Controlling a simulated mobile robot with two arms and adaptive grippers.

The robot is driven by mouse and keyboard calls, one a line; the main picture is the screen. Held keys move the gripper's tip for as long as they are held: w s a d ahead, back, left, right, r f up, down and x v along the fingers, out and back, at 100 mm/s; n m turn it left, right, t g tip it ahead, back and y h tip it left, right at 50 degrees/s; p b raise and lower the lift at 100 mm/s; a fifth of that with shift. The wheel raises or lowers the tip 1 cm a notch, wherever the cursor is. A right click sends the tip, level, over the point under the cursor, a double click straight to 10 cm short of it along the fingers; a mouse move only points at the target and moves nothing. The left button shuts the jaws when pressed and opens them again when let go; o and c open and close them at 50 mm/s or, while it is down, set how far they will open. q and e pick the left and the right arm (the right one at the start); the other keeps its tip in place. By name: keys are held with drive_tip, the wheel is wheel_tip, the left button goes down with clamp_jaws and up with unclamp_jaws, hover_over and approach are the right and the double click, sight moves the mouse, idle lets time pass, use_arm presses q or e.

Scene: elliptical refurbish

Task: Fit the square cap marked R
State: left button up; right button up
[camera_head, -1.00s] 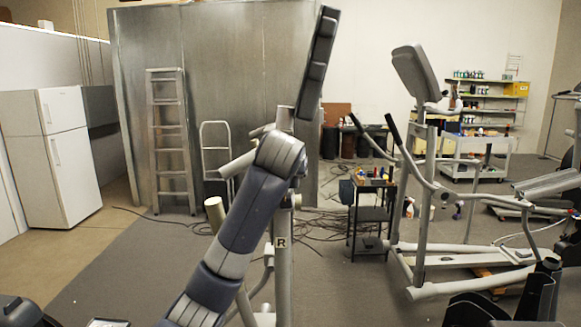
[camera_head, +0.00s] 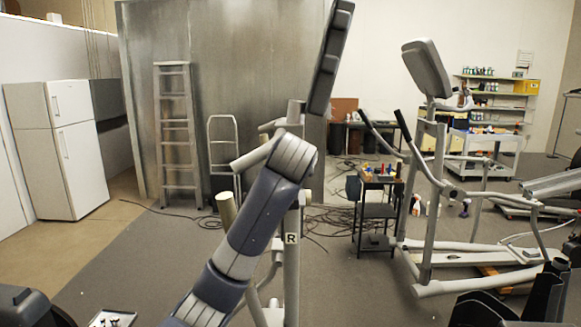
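A small pale square marked R (camera_head: 292,239) shows on the upright post (camera_head: 291,275) of the near elliptical machine. I cannot tell whether it is a label or a cap. The post is partly hidden behind my blue-grey arm (camera_head: 246,232), which rises from the bottom edge to a rounded joint in front of the machine. No gripper is clearly seen at the end of this arm. My other gripper is not clearly seen either. A light tray (camera_head: 112,319) with small dark contents is cut off at the lower left; no separate cap can be made out.
The dark console (camera_head: 329,60) stands edge-on above the post, with pale handle tubes beside it. A small black stand (camera_head: 376,210) holds bottles and small items. Another elliptical (camera_head: 430,215) is at right. Cables lie behind. Grey floor at left is open.

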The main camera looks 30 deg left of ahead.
use_arm(q)
drive_tip(key=shift+d, duration=0.15)
drive_tip(key=shift+w, duration=0.1)
idle(0.3)
idle(0.4)
drive_tip(key=shift+f+b, duration=0.35)
drive_tip(key=shift+f, duration=0.2)
drive_tip(key=shift+c, duration=0.2)
idle(0.4)
drive_tip(key=shift+f+b, duration=0.45)
drive_tip(key=shift+f, duration=0.3)
drive_tip(key=shift+f, duration=0.3)
idle(0.6)
idle(0.8)
drive_tip(key=shift+f+b, duration=0.35)
drive_tip(key=shift+f, duration=0.2)
idle(0.3)
